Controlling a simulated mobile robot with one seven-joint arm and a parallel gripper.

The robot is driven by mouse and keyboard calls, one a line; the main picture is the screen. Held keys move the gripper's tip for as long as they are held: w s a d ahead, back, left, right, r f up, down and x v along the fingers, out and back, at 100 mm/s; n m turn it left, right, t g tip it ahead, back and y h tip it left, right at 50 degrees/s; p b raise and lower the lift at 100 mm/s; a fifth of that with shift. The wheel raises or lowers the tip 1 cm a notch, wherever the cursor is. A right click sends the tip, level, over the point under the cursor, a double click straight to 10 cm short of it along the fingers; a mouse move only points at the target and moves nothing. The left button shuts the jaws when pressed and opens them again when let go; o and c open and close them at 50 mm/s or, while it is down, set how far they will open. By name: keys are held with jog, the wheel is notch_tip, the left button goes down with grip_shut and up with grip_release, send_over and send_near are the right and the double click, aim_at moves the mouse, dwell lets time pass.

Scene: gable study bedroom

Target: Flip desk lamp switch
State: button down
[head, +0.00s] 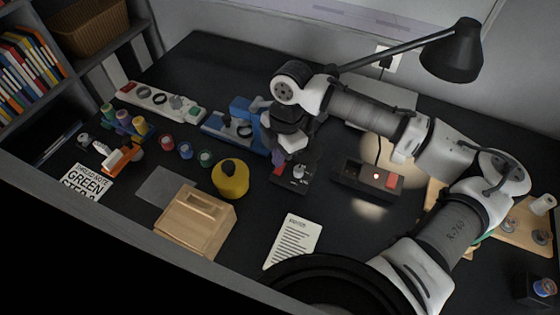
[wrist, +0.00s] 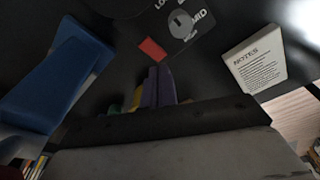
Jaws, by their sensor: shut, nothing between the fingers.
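The black desk lamp (head: 455,50) leans over the desk from the back, and a pool of light lies below its shade. A dark switch box (head: 352,174) with a red rocker (head: 391,181) sits in that light, with a cable at its back. A small dark dial panel (head: 300,184) with a grey knob stands to its left; in the wrist view the panel (wrist: 205,22) shows "MID" lettering and a red patch. My gripper (head: 279,166) is shut and empty, just left of the dial panel. Its fingers (wrist: 158,88) point toward it; contact cannot be told.
A blue device (head: 240,125) stands close left of my gripper. A yellow round container (head: 230,178), a wooden box (head: 195,222) and a notes card (head: 293,240) are nearer the front. A wooden board (head: 515,225) is at the right. Bare desk lies between card and switch box.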

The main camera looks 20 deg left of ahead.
notch_tip(320, 180, up, 4)
jog(key=p, duration=0.3)
jog(key=shift+s, duration=0.1)
dwell(0.6)
